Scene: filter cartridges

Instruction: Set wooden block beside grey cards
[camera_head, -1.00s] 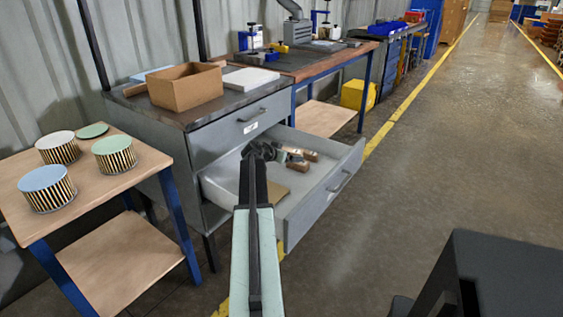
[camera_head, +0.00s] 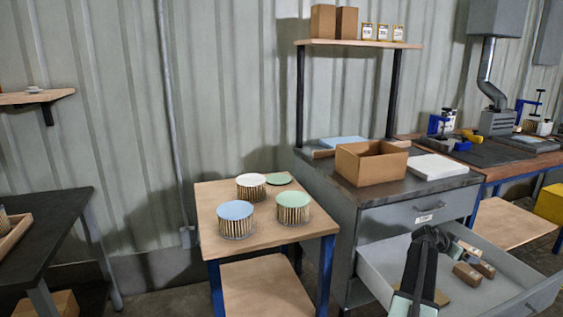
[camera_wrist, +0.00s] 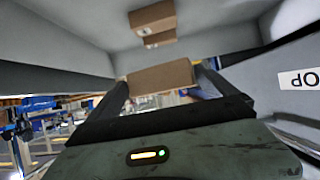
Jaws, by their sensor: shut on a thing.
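My gripper (camera_head: 440,240) is at the open drawer, and its jaws hold a brown wooden block. In the wrist view this block (camera_wrist: 160,76) sits between the two fingers (camera_wrist: 162,92). Two more wooden blocks lie in the drawer, one nearer (camera_head: 467,273) and one just behind it (camera_head: 483,267). They also show beyond the held block in the wrist view (camera_wrist: 152,18). I cannot make out any grey cards for sure. A small pale item (camera_head: 36,90) lies on the wall shelf at left, too small to tell.
The open drawer (camera_head: 385,285) sticks out from a grey cabinet. An open cardboard box (camera_head: 370,165) and a white slab (camera_head: 437,167) stand on the cabinet top. A small table (camera_head: 270,235) holds several ribbed round cartridges. A dark bench (camera_head: 45,225) is at left.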

